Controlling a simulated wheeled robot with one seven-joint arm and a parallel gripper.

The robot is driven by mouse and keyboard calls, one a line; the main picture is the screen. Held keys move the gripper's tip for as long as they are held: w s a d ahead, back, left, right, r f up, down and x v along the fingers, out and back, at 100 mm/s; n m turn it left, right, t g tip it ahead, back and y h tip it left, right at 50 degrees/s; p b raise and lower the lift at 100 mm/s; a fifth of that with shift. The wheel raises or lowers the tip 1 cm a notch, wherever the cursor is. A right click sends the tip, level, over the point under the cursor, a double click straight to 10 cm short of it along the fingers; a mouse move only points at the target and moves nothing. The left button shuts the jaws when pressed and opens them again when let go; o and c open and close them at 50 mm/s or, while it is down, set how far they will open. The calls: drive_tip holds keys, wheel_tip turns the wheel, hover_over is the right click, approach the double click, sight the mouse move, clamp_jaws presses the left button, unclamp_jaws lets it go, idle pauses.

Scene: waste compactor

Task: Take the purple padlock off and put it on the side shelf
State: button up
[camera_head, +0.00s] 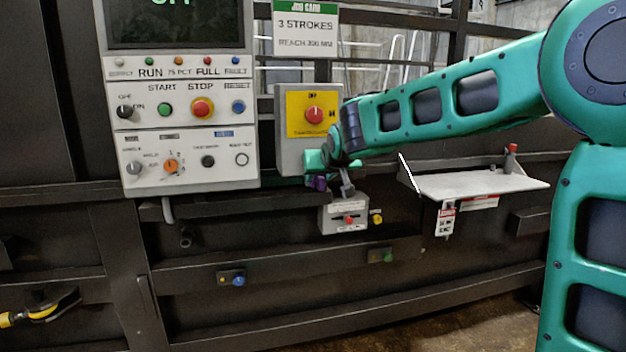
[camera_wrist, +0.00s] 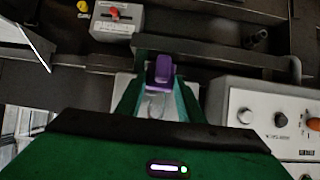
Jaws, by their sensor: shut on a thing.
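My gripper (camera_head: 318,172) is in front of the lower edge of the isolator box (camera_head: 284,130), which has a yellow plate and a red rotary switch (camera_head: 314,114). It is shut on the purple padlock (camera_wrist: 162,69), which sits between the two green fingers in the wrist view. The padlock also shows as a small purple patch in the head view (camera_head: 317,183). The shackle is hidden, so I cannot tell whether it is hooked on anything. The side shelf (camera_head: 470,184) is a light grey plate to the right, with its top mostly bare.
A small grey box (camera_head: 334,218) with a red switch is just below my gripper. The control panel (camera_head: 190,160) stands to the left. A red-topped post (camera_head: 511,157) stands at the shelf's back right, and tags (camera_head: 446,217) hang from its front.

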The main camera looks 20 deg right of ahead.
sight(322, 180)
drive_tip(key=shift+s, duration=1.8)
drive_tip(key=w+d+f, duration=0.2)
drive_tip(key=f, duration=0.8)
drive_tip(key=w+d+f, duration=0.2)
drive_tip(key=f, duration=0.7)
drive_tip(key=s+f, duration=0.2)
drive_tip(key=f, duration=0.7)
drive_tip(key=s+f, duration=0.3)
drive_tip(key=f, duration=0.7)
drive_tip(key=shift+d+y, duration=0.3)
drive_tip(key=shift+d, duration=0.1)
drive_tip(key=shift+s+f, duration=0.1)
